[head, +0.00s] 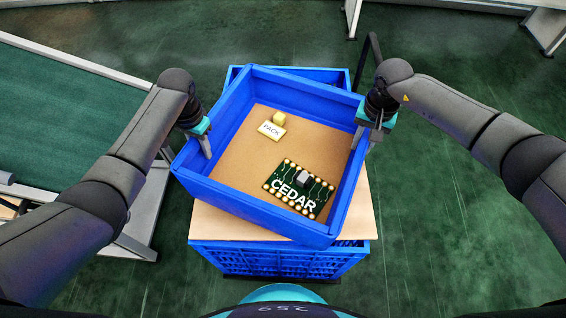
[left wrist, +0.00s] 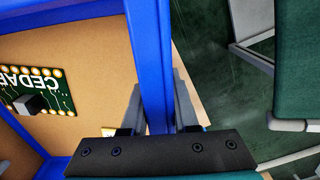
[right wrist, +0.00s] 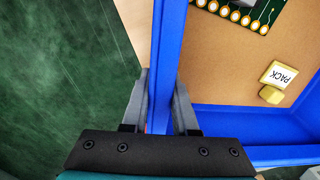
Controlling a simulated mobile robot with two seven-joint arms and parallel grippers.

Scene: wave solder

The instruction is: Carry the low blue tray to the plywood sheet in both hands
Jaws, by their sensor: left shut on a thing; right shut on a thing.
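The low blue tray (head: 262,219) is in the middle of the head view, turned at a slant over the plywood sheet (head: 203,222). Whether it touches the sheet cannot be told. My left gripper (head: 207,150) is shut on the tray's left wall; in the left wrist view the wall (left wrist: 150,60) runs between its fingers. My right gripper (head: 357,140) is shut on the right wall, which shows between its fingers in the right wrist view (right wrist: 168,60). Inside the tray lie a green CEDAR circuit board (head: 298,190), a PACK label (head: 271,130) and a small yellow block (head: 279,117).
The sheet lies on a blue crate (head: 280,261), whose rim also shows behind the tray. A green-topped bench (head: 65,110) with a pale frame stands at the left. The green floor (head: 450,235) at the right is clear. Grey bench legs (head: 545,30) show at the top right.

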